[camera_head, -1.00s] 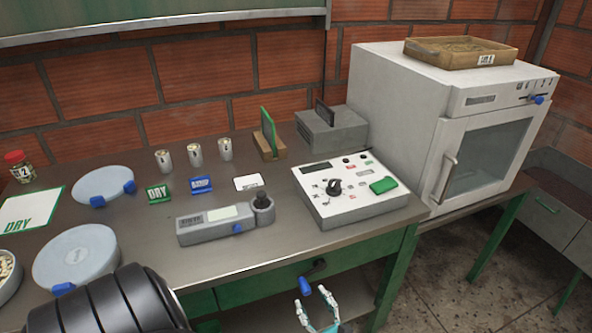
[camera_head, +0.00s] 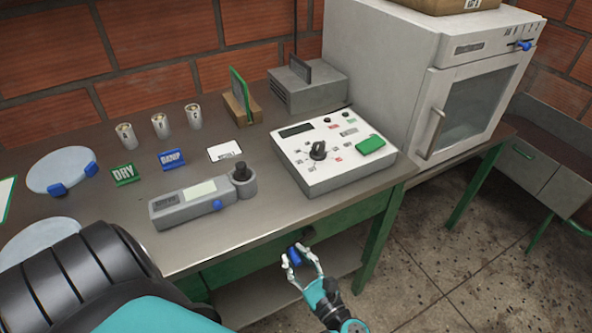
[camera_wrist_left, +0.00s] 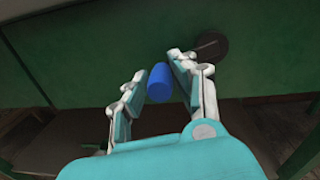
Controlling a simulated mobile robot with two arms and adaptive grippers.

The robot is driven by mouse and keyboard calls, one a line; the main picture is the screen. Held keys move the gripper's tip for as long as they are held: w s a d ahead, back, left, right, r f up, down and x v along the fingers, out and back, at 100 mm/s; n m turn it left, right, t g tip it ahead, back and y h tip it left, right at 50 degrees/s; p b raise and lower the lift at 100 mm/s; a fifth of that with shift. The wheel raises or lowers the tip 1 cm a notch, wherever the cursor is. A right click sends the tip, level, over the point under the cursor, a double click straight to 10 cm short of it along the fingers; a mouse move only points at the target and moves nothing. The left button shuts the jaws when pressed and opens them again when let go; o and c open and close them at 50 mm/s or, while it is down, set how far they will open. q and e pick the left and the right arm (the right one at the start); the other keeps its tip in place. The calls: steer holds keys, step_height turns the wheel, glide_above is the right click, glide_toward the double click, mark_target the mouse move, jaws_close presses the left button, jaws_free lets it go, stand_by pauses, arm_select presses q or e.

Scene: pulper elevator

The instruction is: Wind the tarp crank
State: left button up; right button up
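The tarp crank is on the green front of the bench, with a dark round hub (camera_wrist_left: 211,46) and a blue handle (camera_wrist_left: 160,83). In the head view the blue handle (camera_head: 295,256) shows between the fingers of my left gripper (camera_head: 301,255). In the left wrist view my left gripper (camera_wrist_left: 153,85) is open, with one finger on each side of the handle. A gap shows on the left side; the right finger is close to the handle, and I cannot tell if it touches. The crank arm is mostly hidden behind the right finger. My right gripper is not in view.
The metal bench top (camera_head: 290,215) above the crank holds a meter box (camera_head: 335,170), a grey handheld device (camera_head: 190,203) and several small cups. A white oven (camera_head: 400,90) stands at the right. Tiled floor (camera_head: 440,270) is clear to the right of the bench.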

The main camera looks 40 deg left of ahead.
mark_target(296, 256)
arm_select(q)
jaws_close()
steer(key=shift+r+p, duration=0.1)
steer(key=shift+p, duration=0.25)
step_height(296, 256, up, 3)
steer(key=m+p, duration=0.5)
steer(key=p, duration=0.3)
steer(key=shift+s+a+p, duration=0.1)
steer(key=shift+p, duration=0.3)
steer(key=shift+r+m+p, duration=0.35)
steer(key=shift+m+p, duration=0.7)
steer(key=shift+m, duration=0.05)
steer(key=shift+y, duration=0.3)
steer(key=shift+w, duration=0.2)
